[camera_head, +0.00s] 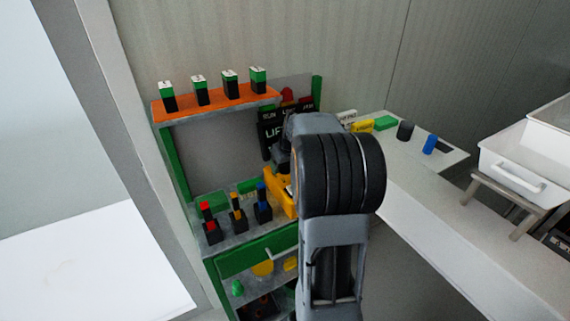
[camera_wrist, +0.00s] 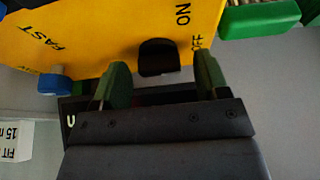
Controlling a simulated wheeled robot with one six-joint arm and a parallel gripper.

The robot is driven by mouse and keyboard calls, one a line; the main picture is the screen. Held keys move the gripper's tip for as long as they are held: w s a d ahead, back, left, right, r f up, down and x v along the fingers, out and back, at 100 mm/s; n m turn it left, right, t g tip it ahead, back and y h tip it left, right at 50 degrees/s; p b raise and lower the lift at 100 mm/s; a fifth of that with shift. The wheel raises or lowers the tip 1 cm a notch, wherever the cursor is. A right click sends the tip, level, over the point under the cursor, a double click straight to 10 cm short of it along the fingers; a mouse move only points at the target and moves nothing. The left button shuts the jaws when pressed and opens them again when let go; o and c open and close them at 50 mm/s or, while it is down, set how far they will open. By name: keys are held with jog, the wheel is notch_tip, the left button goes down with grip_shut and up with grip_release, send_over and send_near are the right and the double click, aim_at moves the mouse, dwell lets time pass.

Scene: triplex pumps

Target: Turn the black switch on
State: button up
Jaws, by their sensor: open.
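The black switch (camera_wrist: 157,57) sits on the lower edge of a yellow box (camera_wrist: 110,35) in the wrist view. The printed words ON and OFF are to its right on the yellow face, and FAST is to the left. My gripper (camera_wrist: 162,82) is open, with one green finger on each side of the switch. The fingertips are close to the box; I cannot tell whether they touch the switch. In the head view the yellow box (camera_head: 279,192) shows partly beside my arm, which hides the switch and my gripper.
A blue knob (camera_wrist: 54,83) is left of my gripper. An orange shelf (camera_head: 217,104) holds several green-and-black batteries. A white counter (camera_head: 430,205) lies to the right.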

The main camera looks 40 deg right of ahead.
jog(key=shift+c, duration=0.2)
jog(key=c, duration=0.9)
jog(key=n+y+b, duration=0.1)
jog(key=n+b, duration=0.1)
jog(key=n, duration=0.1)
jog(key=shift+d+f, duration=0.1)
jog(key=n+y+b, duration=0.1)
jog(key=n, duration=0.1)
jog(key=shift+n, duration=0.3)
jog(key=n+g+y, duration=0.1)
jog(key=n, duration=0.2)
jog(key=n+y, duration=0.1)
jog(key=n, duration=0.2)
jog(key=shift+d+g, duration=0.1)
jog(key=shift+g, duration=0.3)
jog(key=shift+n, duration=0.3)
